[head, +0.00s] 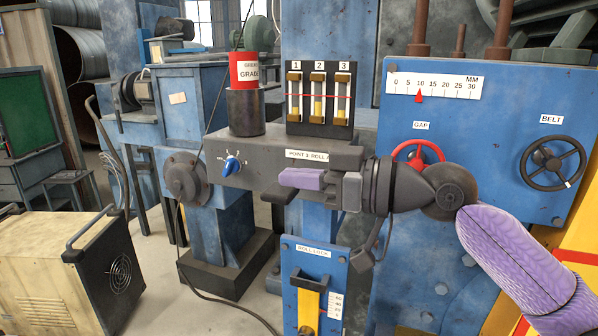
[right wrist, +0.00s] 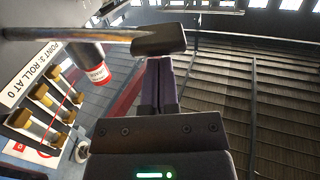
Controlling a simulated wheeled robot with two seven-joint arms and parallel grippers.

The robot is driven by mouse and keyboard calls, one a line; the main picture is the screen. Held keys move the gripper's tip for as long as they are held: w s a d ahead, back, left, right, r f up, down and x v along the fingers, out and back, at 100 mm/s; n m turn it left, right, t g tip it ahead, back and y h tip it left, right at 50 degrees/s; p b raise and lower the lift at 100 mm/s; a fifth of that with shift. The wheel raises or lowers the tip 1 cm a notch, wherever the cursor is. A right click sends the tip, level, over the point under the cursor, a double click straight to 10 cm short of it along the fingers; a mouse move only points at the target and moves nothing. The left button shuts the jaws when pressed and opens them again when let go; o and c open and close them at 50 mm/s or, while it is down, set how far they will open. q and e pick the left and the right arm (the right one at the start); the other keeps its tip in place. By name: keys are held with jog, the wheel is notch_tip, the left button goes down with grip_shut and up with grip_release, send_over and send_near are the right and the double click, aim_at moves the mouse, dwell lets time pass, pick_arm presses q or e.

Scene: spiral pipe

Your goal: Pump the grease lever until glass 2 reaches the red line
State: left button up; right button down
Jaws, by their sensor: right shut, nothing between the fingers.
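The gauge block holds three glasses behind a red line; glass 2 (head: 317,105) is the middle one and shows amber in its lower part. Its exact level against the line is too small to tell. My right gripper (head: 284,178) is shut and empty in front of the pump housing (head: 340,158). In the right wrist view its closed fingers (right wrist: 158,62) point at the black grip of the grease lever (right wrist: 158,40), close beneath it; I cannot tell whether they touch. In the head view the dark grip (head: 277,195) shows just below the fingers. My left gripper is out of view.
A blue selector knob (head: 232,165) sits on the housing's front. A red-and-black grease can (head: 245,95) stands on top. The roll-lock panel (head: 315,285) is below my right gripper. Red (head: 418,155) and black (head: 552,163) handwheels are on the right.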

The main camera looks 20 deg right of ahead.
jog(key=shift+a+f, duration=0.1)
jog(key=shift+f, duration=0.1)
pick_arm(q)
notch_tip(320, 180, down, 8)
jog(key=b, duration=0.7)
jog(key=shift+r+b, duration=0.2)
jog(key=shift+b, duration=0.15)
pick_arm(e)
notch_tip(320, 180, down, 7)
jog(key=n, duration=0.3)
jog(key=shift+s+a+r+n, duration=0.15)
jog(key=shift+s+a+n, duration=0.15)
jog(key=shift+s, duration=0.05)
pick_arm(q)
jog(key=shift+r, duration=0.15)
